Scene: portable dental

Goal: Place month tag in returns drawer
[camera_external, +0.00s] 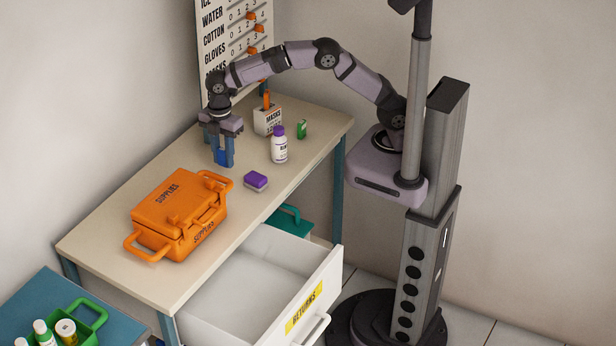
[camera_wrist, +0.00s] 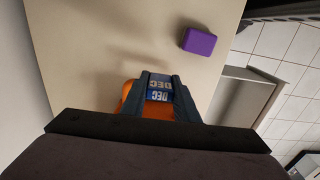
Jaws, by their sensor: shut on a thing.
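The month tag (camera_wrist: 158,90) is a blue block with "DEC" on it, seen between my fingers in the wrist view. My gripper (camera_external: 221,157) is shut on it, over the back part of the table in the external view; the tag shows there as blue (camera_external: 226,159) at the fingertips. I cannot tell whether its lower end touches the table. The returns drawer (camera_external: 308,308) is pulled open below the table's front edge, with a yellow "RETURNS" label, and the part of its inside that shows is empty. In the wrist view, a pale drawer (camera_wrist: 240,95) is at the right.
An orange supplies case (camera_external: 166,205) stands left of my gripper. A purple-topped block (camera_external: 256,181), a white bottle with purple cap (camera_external: 279,148), a masks box (camera_external: 267,121) and a green item (camera_external: 302,129) are at the right. A teal bin (camera_external: 290,219) sits behind the drawer.

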